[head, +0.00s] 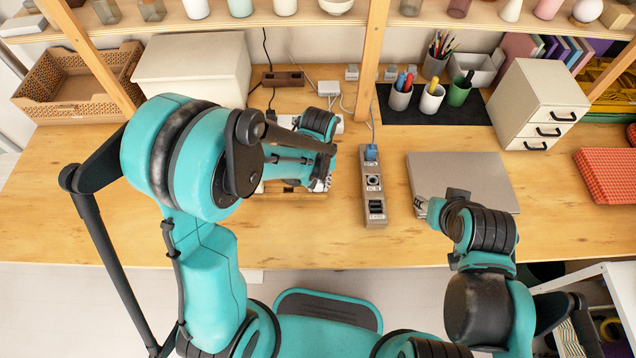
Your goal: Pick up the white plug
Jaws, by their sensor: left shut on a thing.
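My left gripper (321,184) is low over the middle of the desk, left of the grey power strip (374,190). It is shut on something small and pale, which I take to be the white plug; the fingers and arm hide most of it. A wooden-coloured slotted piece (290,190) lies beside it, partly covered by my arm. A blue plug (371,152) sits at the far end of the grey strip. My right gripper (428,208) is at the near left edge of the grey laptop (465,178); its opening is not clear.
A white adapter (329,89) and dark cables lie at the back. Pen cups (432,98) stand on a black mat, with a small drawer unit (537,105) to the right. A white box (193,68) and a basket (75,85) stand back left. The desk front is clear.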

